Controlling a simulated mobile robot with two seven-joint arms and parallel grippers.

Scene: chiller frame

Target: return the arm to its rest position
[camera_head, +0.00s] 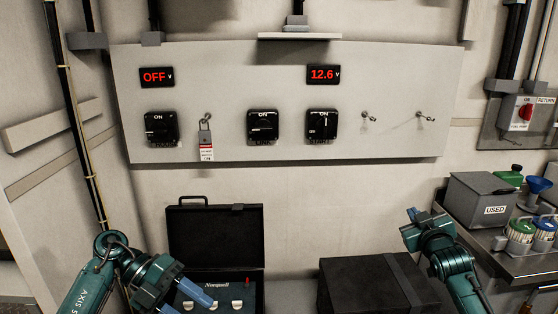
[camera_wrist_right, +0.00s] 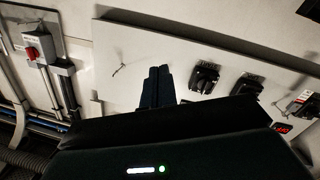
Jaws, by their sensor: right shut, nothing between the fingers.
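My right gripper (camera_head: 414,215) is shut and empty. It is raised in front of the wall at the right, below the grey panel (camera_head: 290,154) and apart from it. In the right wrist view its two dark fingers (camera_wrist_right: 158,80) lie together with nothing between them. My left gripper (camera_head: 187,284) is at the lower left, in front of the open black case (camera_head: 215,236). Its two blue fingers stand apart, and I see nothing held between them.
The panel has three black switches, an OFF display (camera_head: 157,77), a 12.6 V display (camera_head: 323,74) and a padlock with a tag (camera_head: 206,152). A black box (camera_head: 365,285) stands below my right gripper. A grey USED box (camera_head: 490,198) and jars crowd the right bench.

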